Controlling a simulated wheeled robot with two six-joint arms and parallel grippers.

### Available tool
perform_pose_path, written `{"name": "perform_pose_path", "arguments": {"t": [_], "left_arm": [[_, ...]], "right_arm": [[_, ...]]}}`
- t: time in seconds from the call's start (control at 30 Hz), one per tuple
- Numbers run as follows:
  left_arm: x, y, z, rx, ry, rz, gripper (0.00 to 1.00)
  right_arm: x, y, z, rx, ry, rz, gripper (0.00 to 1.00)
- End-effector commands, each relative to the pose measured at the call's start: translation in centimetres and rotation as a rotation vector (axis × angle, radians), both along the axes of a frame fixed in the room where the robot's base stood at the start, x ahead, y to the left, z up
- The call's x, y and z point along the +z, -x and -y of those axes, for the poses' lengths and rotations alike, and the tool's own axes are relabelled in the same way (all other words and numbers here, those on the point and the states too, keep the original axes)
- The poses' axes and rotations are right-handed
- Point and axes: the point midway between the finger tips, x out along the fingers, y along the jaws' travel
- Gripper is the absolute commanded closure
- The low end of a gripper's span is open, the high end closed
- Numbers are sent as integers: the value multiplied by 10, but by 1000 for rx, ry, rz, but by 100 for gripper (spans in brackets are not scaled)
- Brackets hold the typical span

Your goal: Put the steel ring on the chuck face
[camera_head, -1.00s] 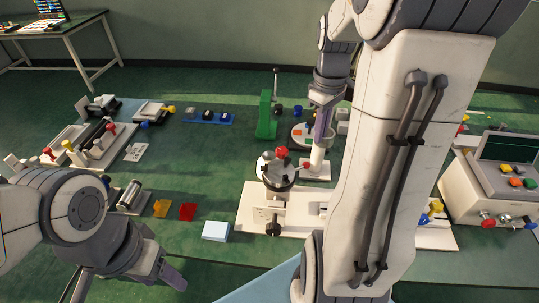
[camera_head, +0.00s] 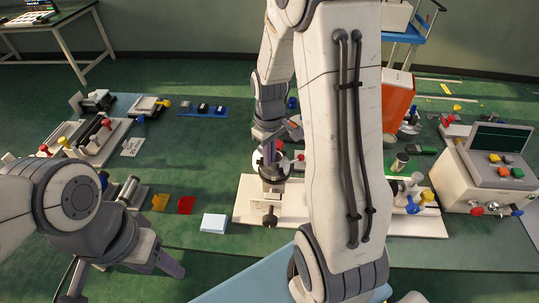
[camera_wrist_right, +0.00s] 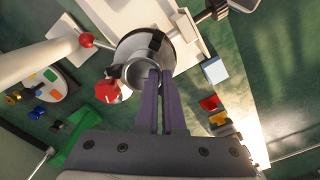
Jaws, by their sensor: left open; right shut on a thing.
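The chuck (camera_head: 272,188) stands on a long white base at the middle of the bench, its round face turned up. It also shows in the wrist view as a dark-rimmed disc (camera_wrist_right: 183,52). My right gripper (camera_head: 268,155) is over the chuck, fingers pointing down. In the wrist view its purple fingers (camera_wrist_right: 160,78) are shut on the steel ring (camera_wrist_right: 138,76), a grey round band held over the chuck face. Whether the ring touches the face I cannot tell. My left gripper (camera_head: 170,265) is open and empty at the front left, away from the chuck.
A red knob (camera_wrist_right: 107,92) is close beside the ring. A white post (camera_wrist_right: 25,55) and a red-tipped lever (camera_wrist_right: 87,40) stand near the chuck. A pale blue block (camera_head: 214,223) lies left of the base (camera_head: 245,208). A control box (camera_head: 485,180) stands at right.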

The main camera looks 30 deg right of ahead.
Motion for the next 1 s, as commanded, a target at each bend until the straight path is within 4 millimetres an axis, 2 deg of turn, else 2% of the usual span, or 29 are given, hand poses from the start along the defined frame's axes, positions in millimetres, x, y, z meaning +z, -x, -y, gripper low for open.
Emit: {"name": "perform_pose_path", "arguments": {"t": [0.33,0.37,0.4,0.43,0.77,0.87,1.0], "left_arm": [[-3,0,0,0,0,0,42],[-3,0,0,0,0,0,42],[-2,0,0,0,0,0,42],[-2,0,0,0,0,0,42],[-1,0,0,0,0,0,42],[0,0,0,0,0,0,42],[-1,0,0,0,0,0,42]], "right_arm": [[-4,0,0,0,0,1,100],[-4,0,0,0,0,0,91],[-3,0,0,0,0,0,75],[-3,0,0,0,0,0,65],[-2,0,0,0,0,1,65],[5,-1,1,0,1,3,65],[29,-1,1,0,1,7,65]]}}
